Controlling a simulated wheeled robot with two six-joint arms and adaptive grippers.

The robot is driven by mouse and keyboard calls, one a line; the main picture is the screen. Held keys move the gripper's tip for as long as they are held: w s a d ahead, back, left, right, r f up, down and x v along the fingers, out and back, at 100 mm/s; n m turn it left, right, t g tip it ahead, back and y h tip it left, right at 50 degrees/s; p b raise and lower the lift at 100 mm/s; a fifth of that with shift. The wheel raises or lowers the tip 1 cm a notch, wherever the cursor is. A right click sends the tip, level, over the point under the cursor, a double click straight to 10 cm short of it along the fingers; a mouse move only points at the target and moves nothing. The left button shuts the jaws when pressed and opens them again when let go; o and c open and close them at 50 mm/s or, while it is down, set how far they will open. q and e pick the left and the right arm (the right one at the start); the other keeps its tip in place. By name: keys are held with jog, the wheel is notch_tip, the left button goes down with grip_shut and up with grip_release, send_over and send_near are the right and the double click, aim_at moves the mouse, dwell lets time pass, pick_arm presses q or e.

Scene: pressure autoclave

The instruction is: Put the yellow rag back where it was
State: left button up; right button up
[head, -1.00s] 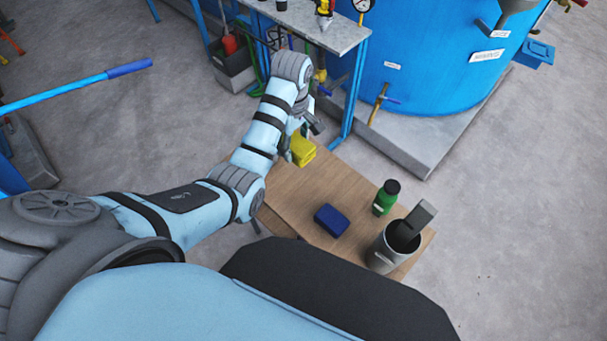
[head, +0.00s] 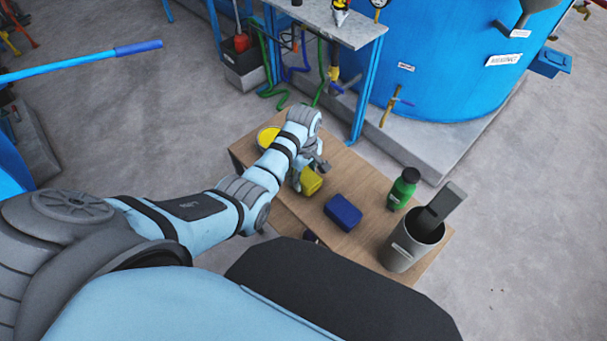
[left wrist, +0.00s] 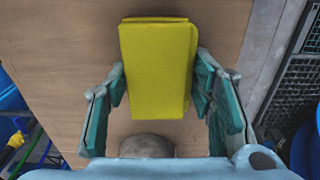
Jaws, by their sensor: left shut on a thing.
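The yellow rag (head: 312,181) is a folded block between the fingers of my left gripper (head: 304,174), over the wooden table (head: 356,241). In the left wrist view the rag (left wrist: 158,72) sits upright in the picture, with the left gripper's two green-padded fingers (left wrist: 160,88) at its sides. The gripper is shut on it. I cannot tell whether the rag touches the table top. My right gripper is not in view.
A blue block (head: 343,212) lies close to the rag, toward the lower right. Beyond it stand a green bottle (head: 402,189) and a grey bin (head: 402,256). A round yellow dish (head: 268,137) is at the far left end.

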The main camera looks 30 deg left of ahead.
aim_at(304, 174)
pick_arm(q)
jog(key=o, duration=1.3)
jog(key=shift+w+a+f, duration=0.1)
jog(key=shift+w, duration=0.1)
jog(key=shift+c, duration=0.2)
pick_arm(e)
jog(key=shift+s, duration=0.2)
pick_arm(q)
notch_tip(304, 174, up, 12)
jog(key=p, duration=0.3)
jog(key=shift+p, duration=0.4)
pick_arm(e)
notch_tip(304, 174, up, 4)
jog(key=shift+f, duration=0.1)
